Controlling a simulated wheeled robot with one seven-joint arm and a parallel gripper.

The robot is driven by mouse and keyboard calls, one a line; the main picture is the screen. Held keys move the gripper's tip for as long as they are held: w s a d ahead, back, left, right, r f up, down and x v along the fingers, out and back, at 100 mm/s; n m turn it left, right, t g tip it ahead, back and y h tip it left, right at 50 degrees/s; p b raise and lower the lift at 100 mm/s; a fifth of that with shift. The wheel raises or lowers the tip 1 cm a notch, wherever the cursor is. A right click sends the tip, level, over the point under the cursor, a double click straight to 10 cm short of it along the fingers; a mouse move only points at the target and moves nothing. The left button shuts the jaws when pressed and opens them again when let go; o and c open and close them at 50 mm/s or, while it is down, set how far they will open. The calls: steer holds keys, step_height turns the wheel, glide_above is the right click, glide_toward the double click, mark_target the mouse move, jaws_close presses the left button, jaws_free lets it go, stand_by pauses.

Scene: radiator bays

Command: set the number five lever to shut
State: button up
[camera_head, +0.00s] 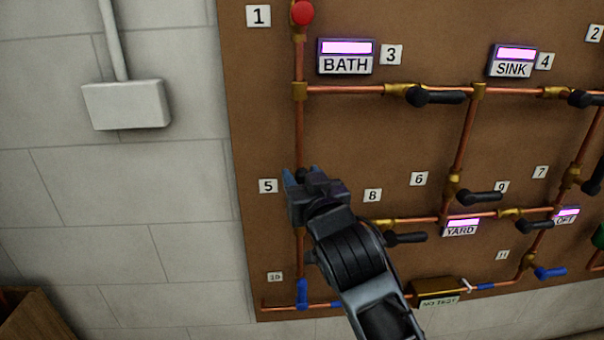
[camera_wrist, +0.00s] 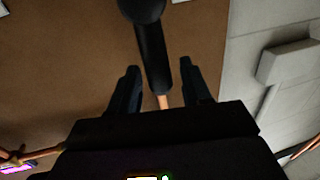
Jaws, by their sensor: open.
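The number 5 tag (camera_head: 268,186) is on the brown board, left of a vertical copper pipe. My gripper (camera_head: 302,173) is at that pipe beside the tag and hides most of the valve there. In the wrist view a black lever (camera_wrist: 151,45) with a round hub at the top of the picture runs down between the two open fingers of my gripper (camera_wrist: 160,76). The lever lies along the line of the copper pipe.
A red knob (camera_head: 302,12) is higher on the same pipe. The number 8 black lever (camera_head: 405,238) is close to the right of my arm. A blue lever (camera_head: 301,294) is below, by tag 10. A grey wall box (camera_head: 126,104) is at the left.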

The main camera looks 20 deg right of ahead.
steer(key=shift+w, duration=0.35)
steer(key=shift+c, duration=0.4)
jaws_close()
